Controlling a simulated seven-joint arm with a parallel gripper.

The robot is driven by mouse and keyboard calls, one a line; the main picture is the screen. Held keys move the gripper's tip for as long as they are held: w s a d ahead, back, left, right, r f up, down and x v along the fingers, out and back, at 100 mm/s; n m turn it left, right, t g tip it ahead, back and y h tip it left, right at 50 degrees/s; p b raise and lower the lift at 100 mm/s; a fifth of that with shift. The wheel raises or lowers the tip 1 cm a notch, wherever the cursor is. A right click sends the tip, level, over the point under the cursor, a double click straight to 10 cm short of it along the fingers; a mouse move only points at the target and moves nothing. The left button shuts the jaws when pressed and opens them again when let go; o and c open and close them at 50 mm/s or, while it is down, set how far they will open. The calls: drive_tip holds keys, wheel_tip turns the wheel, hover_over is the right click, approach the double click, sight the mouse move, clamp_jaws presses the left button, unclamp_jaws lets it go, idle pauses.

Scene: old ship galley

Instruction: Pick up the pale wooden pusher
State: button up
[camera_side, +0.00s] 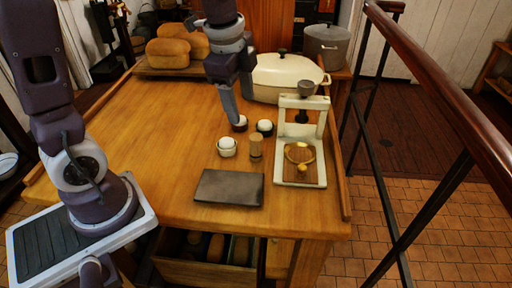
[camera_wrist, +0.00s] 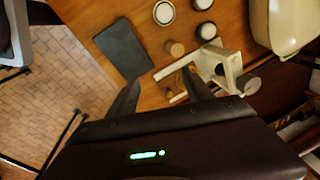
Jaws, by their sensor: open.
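The pale wooden pusher (camera_side: 256,146) is a short upright cylinder on the wooden table, between a white round item in a cup and the white press frame. It also shows in the wrist view (camera_wrist: 175,48), just beyond my fingertips. My gripper (camera_side: 241,110) is open and points down above the table, behind and to the left of the pusher in the side view. In the wrist view my two fingers (camera_wrist: 162,76) are spread apart with nothing held between them. They are apart from the pusher.
The white press (camera_side: 322,130) stands right of the pusher, with a round item on its board. White round items in cups (camera_side: 227,147) stand close by. A dark slab (camera_side: 229,188) lies in front. A cream pot (camera_side: 285,78) and loaves (camera_side: 168,54) are behind. The table's left is clear.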

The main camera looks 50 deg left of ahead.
sight(256, 147)
drive_tip(key=w+a+f+m, duration=0.1)
drive_tip(key=w+f+m, duration=0.1)
drive_tip(key=f, duration=0.2)
drive_tip(key=w+a+f+m+g, duration=0.1)
drive_tip(key=w+f+m, duration=0.1)
drive_tip(key=f, duration=0.1)
drive_tip(key=w+a+f+m+g, duration=0.1)
drive_tip(key=w+f+m, duration=0.1)
drive_tip(key=f, duration=0.2)
drive_tip(key=shift+w+f+m, duration=0.3)
drive_tip(key=shift+w+m, duration=0.05)
drive_tip(key=shift+m, duration=0.35)
drive_tip(key=f, duration=0.8)
drive_tip(key=shift+w+a+f, duration=0.1)
drive_tip(key=shift+w+a, duration=0.05)
drive_tip(key=shift+a, duration=0.1)
clamp_jaws()
